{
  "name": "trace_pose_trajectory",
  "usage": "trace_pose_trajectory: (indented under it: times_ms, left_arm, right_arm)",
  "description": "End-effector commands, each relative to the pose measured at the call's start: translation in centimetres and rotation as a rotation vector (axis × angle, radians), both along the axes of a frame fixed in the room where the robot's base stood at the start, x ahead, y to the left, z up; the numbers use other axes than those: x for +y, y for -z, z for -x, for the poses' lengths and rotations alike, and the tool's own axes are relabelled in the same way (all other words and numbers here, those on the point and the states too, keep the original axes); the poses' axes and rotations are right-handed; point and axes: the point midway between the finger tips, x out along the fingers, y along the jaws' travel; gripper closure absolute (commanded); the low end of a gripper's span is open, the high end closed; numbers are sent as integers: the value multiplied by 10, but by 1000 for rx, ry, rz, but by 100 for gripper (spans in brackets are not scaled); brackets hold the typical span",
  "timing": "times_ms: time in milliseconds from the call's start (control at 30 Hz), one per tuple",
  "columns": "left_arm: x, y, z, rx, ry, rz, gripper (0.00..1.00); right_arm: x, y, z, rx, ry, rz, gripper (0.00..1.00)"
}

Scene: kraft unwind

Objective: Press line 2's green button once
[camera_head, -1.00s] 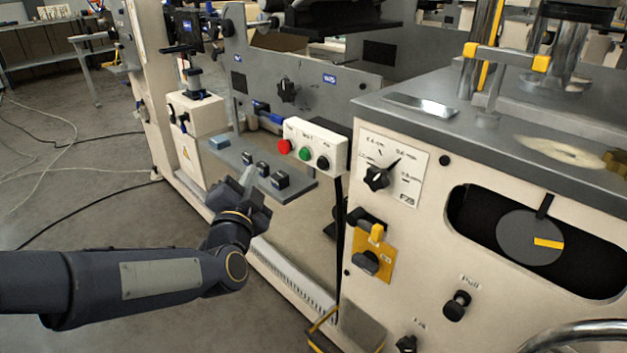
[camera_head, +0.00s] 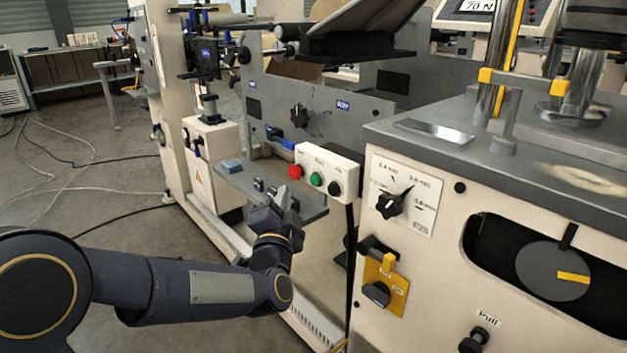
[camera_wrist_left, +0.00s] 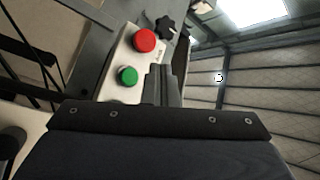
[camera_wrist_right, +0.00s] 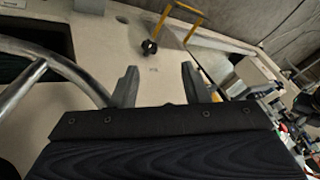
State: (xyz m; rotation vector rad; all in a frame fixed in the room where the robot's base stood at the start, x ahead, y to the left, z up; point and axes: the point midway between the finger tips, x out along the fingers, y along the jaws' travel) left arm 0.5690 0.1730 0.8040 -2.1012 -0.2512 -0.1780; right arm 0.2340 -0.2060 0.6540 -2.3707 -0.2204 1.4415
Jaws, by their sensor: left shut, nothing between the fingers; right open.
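A white button box (camera_head: 328,172) on the machine side carries a red button (camera_head: 295,172), a green button (camera_head: 316,179) and a black knob (camera_head: 334,188). My left gripper (camera_head: 285,195) is below and left of the box, apart from the buttons as far as the head view shows. In the left wrist view the green button (camera_wrist_left: 127,76) and the red button (camera_wrist_left: 144,40) lie just left of the shut fingers (camera_wrist_left: 160,82). The box's label is too small to read. My right gripper (camera_wrist_right: 155,85) shows only in its wrist view, open and empty, facing a cream panel.
A grey shelf (camera_head: 250,185) with small items lies under the box. The cream cabinet at right has a rotary switch (camera_head: 390,204), a yellow-plated switch (camera_head: 384,285) and a dial opening (camera_head: 552,270). A curved metal rail (camera_wrist_right: 60,65) is near my right gripper.

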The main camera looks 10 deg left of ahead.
Motion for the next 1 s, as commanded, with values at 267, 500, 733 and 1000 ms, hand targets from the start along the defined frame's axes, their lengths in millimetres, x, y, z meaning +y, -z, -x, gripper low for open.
trace_pose_trajectory:
  times_ms: [267, 500, 733, 1000]
  left_arm:
    - [-22, 0, -28, 1, 1, 1, 100]
    - [-30, 0, -38, 0, -1, 1, 100]
    - [-30, 0, -39, 0, -1, 1, 100]
    - [-30, 0, -38, 0, -1, 1, 100]
  right_arm:
    - [0, -6, 0, 0, 0, 0, 58]
    - [0, -7, 0, 0, 0, 0, 58]
    - [0, -7, 0, 0, 0, 0, 58]
    - [0, -7, 0, 0, 0, 0, 58]
